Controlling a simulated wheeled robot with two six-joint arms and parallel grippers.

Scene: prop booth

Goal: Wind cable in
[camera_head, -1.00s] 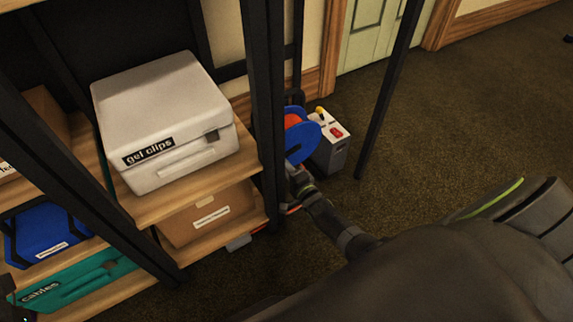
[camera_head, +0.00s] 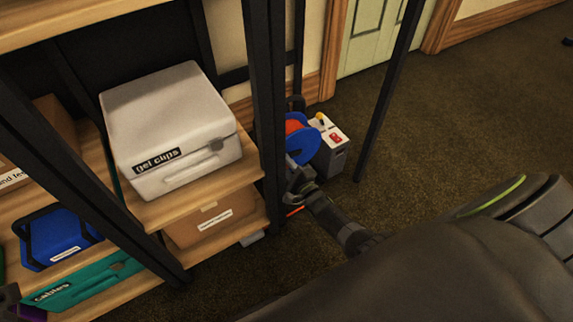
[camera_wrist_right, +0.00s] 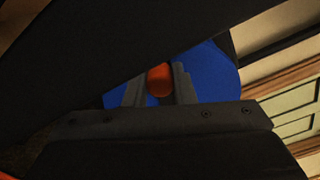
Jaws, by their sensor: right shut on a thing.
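A blue cable reel (camera_head: 300,150) with orange-red cable on it stands on the floor behind the black shelf post, which hides its left part. My right gripper (camera_head: 299,184) is low at the reel's near side. In the right wrist view, its fingers are shut on a short orange-red knob (camera_wrist_right: 160,80) in front of the reel's blue disc (camera_wrist_right: 215,75). A short stretch of orange cable (camera_head: 294,211) shows on the floor by the post. A small grey piece (camera_head: 252,238) lies at the shelf's foot, mostly hidden.
A pale grey box with a red switch (camera_head: 334,138) stands right beside the reel. The shelf at left holds a white "gel clips" case (camera_head: 175,120), a cardboard box (camera_head: 210,222), a blue bin (camera_head: 60,235) and a teal "cables" bin (camera_head: 85,283). Carpet to the right is clear.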

